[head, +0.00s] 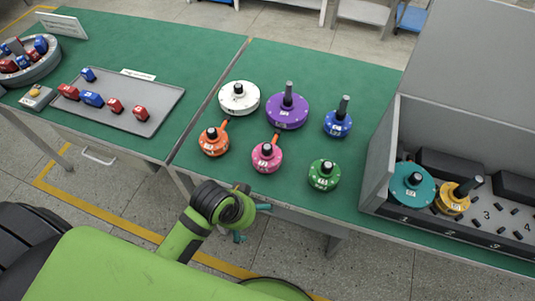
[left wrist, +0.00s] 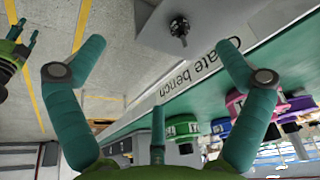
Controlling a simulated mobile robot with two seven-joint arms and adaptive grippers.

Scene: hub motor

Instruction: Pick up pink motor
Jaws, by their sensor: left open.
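The pink motor (head: 266,157) stands upright on the green bench in the front row, between the orange and green motors. It has a black-topped post. In the left wrist view a pink motor (left wrist: 236,104) shows at the right, partly hidden by a finger. My left gripper (head: 252,222) is just off the bench's front edge, below the pink motor in the head view. It is open and empty, with its fingers spread wide in the left wrist view (left wrist: 161,44). What looks like my right gripper (left wrist: 25,34) shows at that view's left edge; its opening is unclear.
White (head: 239,97), purple (head: 288,110), blue (head: 338,124), orange (head: 214,141) and green (head: 323,175) motors stand around the pink one. A grey walled box (head: 376,170) holding teal and yellow motors stands at right. A grey tray (head: 150,121) is at left.

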